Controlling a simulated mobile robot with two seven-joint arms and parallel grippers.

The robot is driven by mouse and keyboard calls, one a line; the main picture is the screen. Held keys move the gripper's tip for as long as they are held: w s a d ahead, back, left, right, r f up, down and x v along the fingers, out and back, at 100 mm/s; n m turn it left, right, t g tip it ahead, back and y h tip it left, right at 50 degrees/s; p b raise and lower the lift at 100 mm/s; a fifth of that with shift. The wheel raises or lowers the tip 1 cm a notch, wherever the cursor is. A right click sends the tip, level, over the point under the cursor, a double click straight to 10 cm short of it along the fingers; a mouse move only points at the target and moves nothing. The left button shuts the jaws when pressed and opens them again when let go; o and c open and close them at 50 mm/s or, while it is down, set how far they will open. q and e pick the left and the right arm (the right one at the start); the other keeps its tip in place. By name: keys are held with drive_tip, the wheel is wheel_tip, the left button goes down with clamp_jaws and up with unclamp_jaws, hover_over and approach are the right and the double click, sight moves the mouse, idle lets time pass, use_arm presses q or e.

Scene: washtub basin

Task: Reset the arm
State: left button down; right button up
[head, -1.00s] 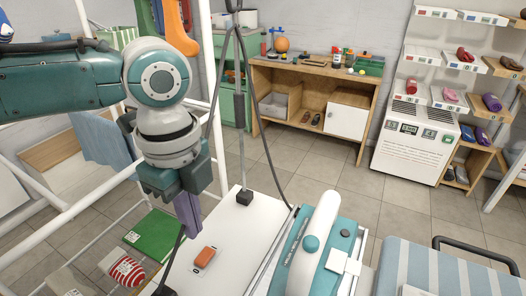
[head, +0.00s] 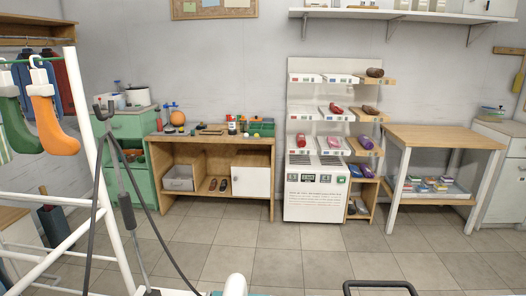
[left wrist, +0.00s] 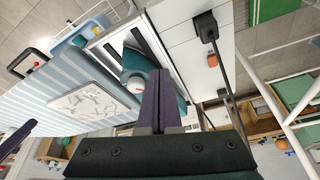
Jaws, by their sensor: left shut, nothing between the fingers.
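My left gripper (left wrist: 158,105) shows in the left wrist view, its two dark purple fingers pressed together with nothing between them. It is above the work surface, and its fingertips overlap the teal and white device (left wrist: 140,70) in the picture; I cannot tell the gap between them. The left gripper and arm are out of the head view.
The head view shows a white rack (head: 100,180), a wooden shelf (head: 210,145), a shoe display (head: 318,190), a table (head: 440,135) and open floor.

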use_arm(q)
drive_tip(key=s+a+r+n+y, duration=0.2)
drive_tip(key=s+a+n, duration=0.1)
drive_tip(key=a+n, duration=0.1)
wheel_tip(320, 180, up, 37)
drive_tip(key=p, duration=3.8)
drive_tip(key=shift+r+m+h, duration=0.15)
drive_tip(key=shift+m+h, duration=0.15)
drive_tip(key=shift+m, duration=0.1)
use_arm(e)
wheel_tip(320, 180, up, 38)
drive_tip(key=shift+r, duration=0.15)
use_arm(q)
drive_tip(key=shift+w, duration=0.1)
